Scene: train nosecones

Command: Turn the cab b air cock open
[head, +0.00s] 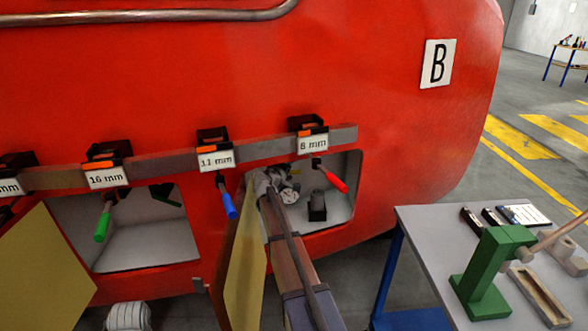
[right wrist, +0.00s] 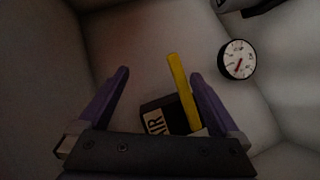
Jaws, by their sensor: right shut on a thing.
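The air cock is a yellow lever (right wrist: 181,92) beside a dark block with a partly covered label (right wrist: 155,121) ending in "IR". In the right wrist view the lever stands nearly upright, leaning slightly left, between my right gripper's purple fingers (right wrist: 158,72) and close to the right one. My right gripper is shut on the lever, though a gap shows by the left finger. In the head view my right arm reaches into the compartment (head: 340,215) of the red nosecone (head: 420,140), marked with a "B" plate (head: 438,63). The lever is hidden there. My left gripper is out of view.
A round gauge (right wrist: 237,59) sits right of the lever. An open yellow door panel (head: 246,262) stands left of my right arm. A red-handled tool (head: 330,179) hangs at the compartment's top. A table (head: 425,232) with a green stand (head: 487,275) is at right.

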